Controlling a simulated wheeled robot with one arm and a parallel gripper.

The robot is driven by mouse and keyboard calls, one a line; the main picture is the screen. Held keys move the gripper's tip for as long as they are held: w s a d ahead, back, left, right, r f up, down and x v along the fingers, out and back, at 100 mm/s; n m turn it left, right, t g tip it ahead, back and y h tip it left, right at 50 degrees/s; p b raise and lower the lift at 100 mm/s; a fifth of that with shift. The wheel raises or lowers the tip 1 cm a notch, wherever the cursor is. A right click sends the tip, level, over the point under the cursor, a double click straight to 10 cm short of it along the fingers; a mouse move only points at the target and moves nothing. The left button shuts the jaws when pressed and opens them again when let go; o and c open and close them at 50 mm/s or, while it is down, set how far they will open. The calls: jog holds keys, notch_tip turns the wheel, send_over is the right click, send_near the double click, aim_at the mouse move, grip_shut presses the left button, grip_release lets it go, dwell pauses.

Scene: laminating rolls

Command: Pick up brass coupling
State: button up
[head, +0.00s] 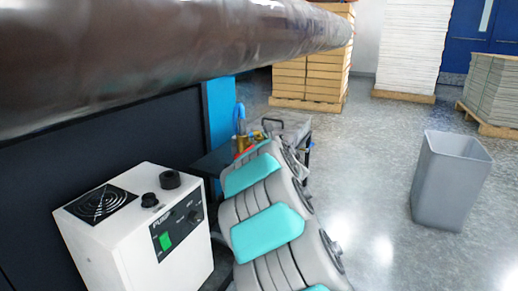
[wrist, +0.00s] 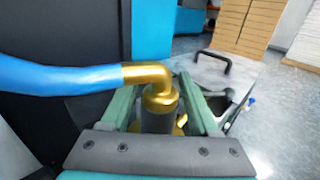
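The brass coupling (wrist: 160,92) is an elbow with a blue hose (wrist: 60,80) running from its left end, in the middle of the wrist view. It stands upright above a dark cylindrical part. My gripper (wrist: 158,92) has one pale green finger on each side of the coupling. The fingers are spread and narrow gaps seem to show beside the brass, so it looks open around it. The lower end of the coupling is partly hidden by my gripper's body. In the head view the brass coupling (head: 242,143) shows just beyond my arm, and my fingers are mostly hidden.
A grey cart top (head: 292,127) with a black handle lies behind the coupling. A white pump box (head: 130,225) stands at left, below a large roll (head: 170,50). A grey bin (head: 450,180) stands right on open floor. Stacked pallets (head: 310,75) are at the back.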

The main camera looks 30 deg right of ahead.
grip_shut()
dwell(0.6)
